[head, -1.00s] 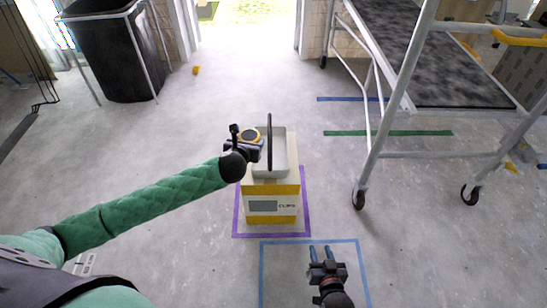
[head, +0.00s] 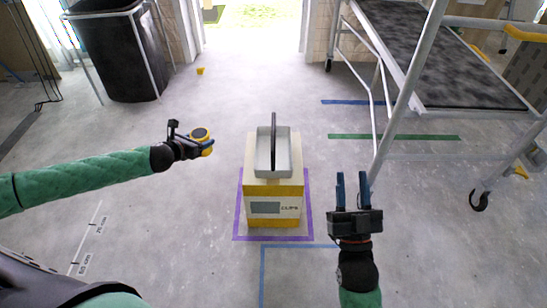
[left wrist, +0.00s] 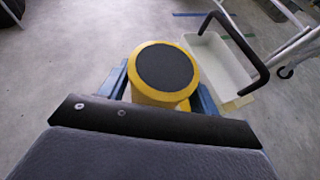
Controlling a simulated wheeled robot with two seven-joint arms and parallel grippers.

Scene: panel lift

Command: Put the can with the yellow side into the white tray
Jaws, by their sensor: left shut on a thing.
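The can with the yellow side (head: 207,149) has a dark round top and is held by my left gripper (head: 203,143), left of the box and clear of the tray. In the left wrist view the can (left wrist: 160,92) stands between the blue fingers of my left gripper (left wrist: 163,90), which touch its sides. The white tray (head: 262,164) with a dark arched handle sits on top of a box; it also shows at the upper right of the left wrist view (left wrist: 219,62). My right gripper (head: 353,190) is open and empty, right of the box.
The yellow and white box (head: 261,190) stands inside a purple floor outline. A scaffold (head: 400,90) stands at the right and a black bin (head: 115,55) at the back left. A small yellow thing (head: 200,71) lies on the floor.

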